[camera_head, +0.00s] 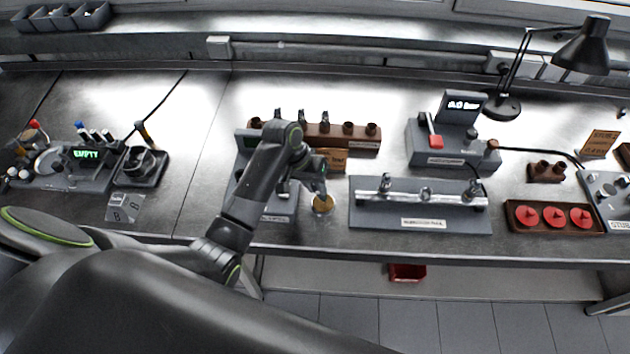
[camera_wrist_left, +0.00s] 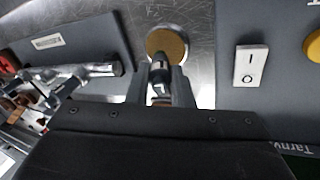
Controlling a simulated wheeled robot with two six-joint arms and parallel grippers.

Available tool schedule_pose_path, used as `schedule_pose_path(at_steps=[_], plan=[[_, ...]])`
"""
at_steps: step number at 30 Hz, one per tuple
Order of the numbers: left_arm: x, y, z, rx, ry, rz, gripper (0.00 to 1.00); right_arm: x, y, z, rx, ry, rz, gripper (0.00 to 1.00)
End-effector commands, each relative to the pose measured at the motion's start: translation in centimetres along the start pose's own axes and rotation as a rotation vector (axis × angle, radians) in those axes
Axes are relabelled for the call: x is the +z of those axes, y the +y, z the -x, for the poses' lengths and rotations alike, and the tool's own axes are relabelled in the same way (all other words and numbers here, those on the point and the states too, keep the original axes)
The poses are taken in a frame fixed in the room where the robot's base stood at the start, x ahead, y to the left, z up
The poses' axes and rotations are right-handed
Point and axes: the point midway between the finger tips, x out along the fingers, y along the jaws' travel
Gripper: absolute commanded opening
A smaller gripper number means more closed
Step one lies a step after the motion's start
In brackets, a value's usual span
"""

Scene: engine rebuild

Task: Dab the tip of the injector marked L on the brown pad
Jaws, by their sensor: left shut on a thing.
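My left gripper (camera_head: 317,186) is shut on an injector (camera_wrist_left: 160,72) and points down at the brown pad. The injector is dark and slim, and it shows between the fingers (camera_wrist_left: 160,90) in the left wrist view. No letter on it can be read. The round brown pad (camera_head: 323,206) sits in a pale metal dish just beneath the gripper. In the left wrist view the pad (camera_wrist_left: 168,40) lies right at the injector's tip. I cannot tell whether the tip touches it. My right gripper is in neither view.
A brown rack (camera_head: 365,143) with several holes and some standing injectors is behind. A rail on a grey plate (camera_head: 440,212) is to the right. A grey unit with a white switch (camera_wrist_left: 251,66) and yellow button (camera_wrist_left: 313,45) stands close beside the pad. The bench front edge is near.

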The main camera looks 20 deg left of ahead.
Motion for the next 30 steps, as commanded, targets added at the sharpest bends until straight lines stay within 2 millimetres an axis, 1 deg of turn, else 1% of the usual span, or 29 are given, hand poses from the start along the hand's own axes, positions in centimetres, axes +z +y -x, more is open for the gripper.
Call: schedule_pose_path(at_steps=[19,30], plan=[[-0.01,0.0,0.0,0.0,0.0,0.0,0.0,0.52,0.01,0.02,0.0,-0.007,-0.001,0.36],[0.03,-0.13,-0.39,0.0,0.001,0.0,0.0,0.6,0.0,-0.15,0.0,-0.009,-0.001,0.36]])
